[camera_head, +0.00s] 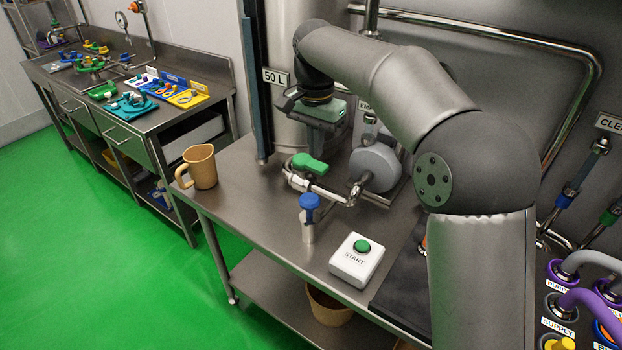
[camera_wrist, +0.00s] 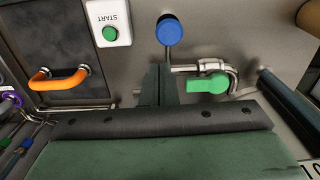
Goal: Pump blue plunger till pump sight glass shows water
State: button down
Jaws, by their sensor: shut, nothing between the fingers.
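The blue plunger (camera_head: 310,203) has a round blue knob on a short metal post on the steel bench. In the wrist view the blue knob (camera_wrist: 170,29) is beyond my fingertips, with a visible gap. My gripper (camera_head: 318,118) is above and behind the plunger in the head view, apart from it. In the wrist view my gripper (camera_wrist: 158,78) has its fingers together with nothing between them. A grey round pump body (camera_head: 375,167) stands behind the plunger, with pipes beside it. I cannot make out a sight glass or any water in it.
A green valve handle (camera_head: 310,164) sits on the pipe close behind the plunger. A white START box (camera_head: 355,261) with a green button is to its right, and a tan jug (camera_head: 197,167) to its left. Bare bench lies between jug and plunger. A black panel has an orange handle (camera_wrist: 59,78).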

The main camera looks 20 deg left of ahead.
aim_at(309, 199)
jog(key=shift+w+a+r, duration=0.1)
jog(key=shift+w+a, duration=0.1)
jog(key=shift+a, duration=0.25)
jog(key=shift+w+a+r, duration=0.1)
jog(key=shift+w+a, duration=0.05)
jog(key=shift+a, duration=0.3)
notch_tip(309, 199, down, 14)
jog(key=shift+r+p, duration=0.1)
jog(key=shift+p, duration=0.95)
notch_tip(309, 199, down, 4)
jog(key=b, duration=0.3)
jog(key=shift+f, duration=0.2)
jog(key=shift+s+d, duration=0.1)
jog(key=shift+s, duration=0.05)
jog(key=shift+r, duration=0.1)
